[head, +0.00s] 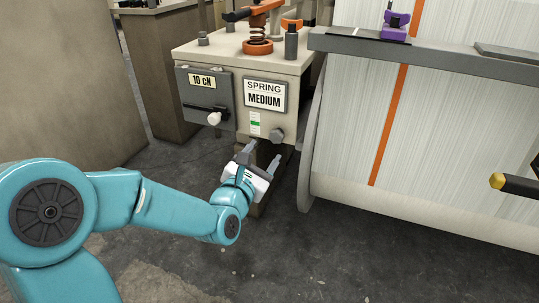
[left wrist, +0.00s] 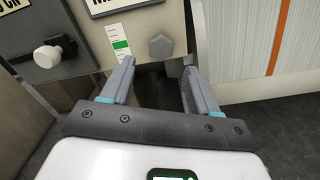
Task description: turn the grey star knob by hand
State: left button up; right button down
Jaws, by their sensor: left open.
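The grey star knob (head: 277,135) sits low on the front of the beige box, below the "SPRING MEDIUM" label and right of a small scale with a green mark. In the left wrist view the knob (left wrist: 160,46) shows just beyond the fingertips, between their lines. My left gripper (head: 262,153) is open and empty, just below and in front of the knob. Its two fingers (left wrist: 156,74) point toward the box front, and neither is seen touching the knob. My right gripper is not in view.
A dark panel (head: 203,97) with a white-tipped lever (head: 214,118) is left of the label. A red-orange spring (head: 258,46) stands on top of the box (head: 290,68). The wide white warp sheet (head: 350,120) is close on the right. The floor in front is clear.

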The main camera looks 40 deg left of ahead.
aim_at(276, 138)
pick_arm(q)
jog(key=shift+x, duration=3.4)
jog(key=shift+w+d+f, duration=0.1)
jog(key=c, duration=0.8)
jog(key=shift+o, duration=0.2)
